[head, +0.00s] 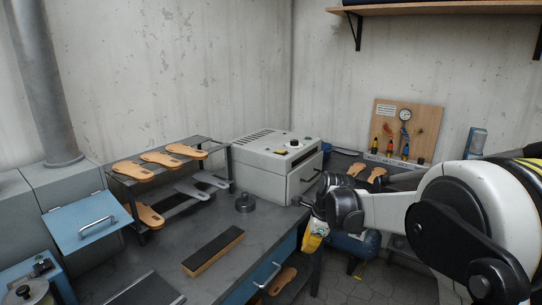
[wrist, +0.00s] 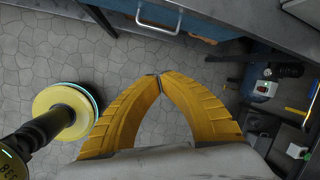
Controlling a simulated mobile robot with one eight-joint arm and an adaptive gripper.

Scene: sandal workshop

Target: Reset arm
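My arm reaches in from the right in the head view and ends at my gripper (head: 311,243), whose yellow fingers hang low by the workbench's front right corner. In the wrist view the two ridged yellow fingers of my gripper (wrist: 160,77) meet at their tips. Nothing shows between them; the tiled floor lies below. My gripper looks apart from the workbench (head: 222,262).
The bench bears a rack (head: 160,187) of sandal soles, a white box-shaped machine (head: 277,163), a round metal weight (head: 245,203) and a long block (head: 213,251). A blue tank (wrist: 262,89) stands beneath the far bench. Tiled floor (wrist: 60,45) is open below my gripper.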

